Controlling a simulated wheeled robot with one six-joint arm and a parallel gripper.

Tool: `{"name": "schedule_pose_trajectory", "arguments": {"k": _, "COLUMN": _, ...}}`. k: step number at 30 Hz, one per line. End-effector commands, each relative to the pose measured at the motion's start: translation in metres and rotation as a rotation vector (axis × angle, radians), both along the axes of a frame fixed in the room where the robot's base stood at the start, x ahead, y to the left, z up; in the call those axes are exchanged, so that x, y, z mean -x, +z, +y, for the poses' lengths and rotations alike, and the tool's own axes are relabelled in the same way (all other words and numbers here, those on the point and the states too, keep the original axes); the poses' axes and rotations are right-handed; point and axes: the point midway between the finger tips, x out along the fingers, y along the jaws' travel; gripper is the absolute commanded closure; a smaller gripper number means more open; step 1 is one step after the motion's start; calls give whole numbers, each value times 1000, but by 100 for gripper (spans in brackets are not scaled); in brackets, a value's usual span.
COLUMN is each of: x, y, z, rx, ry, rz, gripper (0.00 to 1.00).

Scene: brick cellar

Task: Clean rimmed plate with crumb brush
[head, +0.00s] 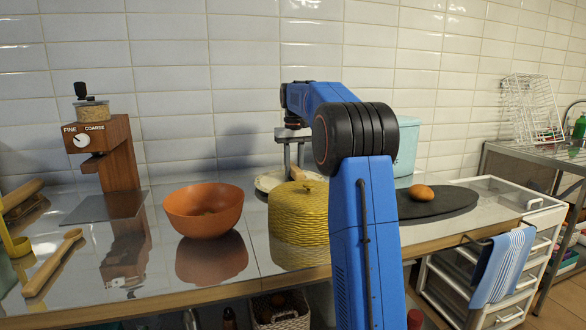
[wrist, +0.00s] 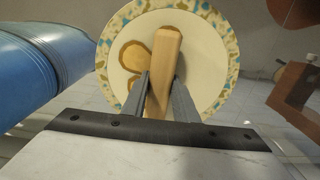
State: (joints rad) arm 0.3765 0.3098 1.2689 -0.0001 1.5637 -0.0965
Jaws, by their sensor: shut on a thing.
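The rimmed plate (wrist: 231,62) has a pale centre and a speckled teal and tan rim. Brown smears (wrist: 134,57) lie on its left part in the wrist view. In the head view the plate (head: 266,182) shows only in part, behind the yellow woven basket and my arm. My gripper (wrist: 162,82) is shut on the wooden handle of the crumb brush (wrist: 165,52), over the plate. The brush's bristles are hidden, so I cannot tell whether they touch the plate. In the head view my gripper (head: 294,172) points down behind the basket.
A yellow woven lidded basket (head: 300,215) stands in front of the plate. An orange bowl (head: 204,208) is to its left, and a wooden coffee grinder (head: 112,155) farther left. A dark board (head: 440,204) with a brown egg-like item (head: 421,192) lies right.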

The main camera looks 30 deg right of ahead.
Motion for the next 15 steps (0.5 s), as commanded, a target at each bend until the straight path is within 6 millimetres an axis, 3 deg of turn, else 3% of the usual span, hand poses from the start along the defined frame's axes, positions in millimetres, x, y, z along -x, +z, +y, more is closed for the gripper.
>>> {"name": "schedule_pose_trajectory", "arguments": {"k": 15, "x": 32, "y": -1, "z": 9, "rx": 0, "ry": 0, "rz": -1, "gripper": 92}}
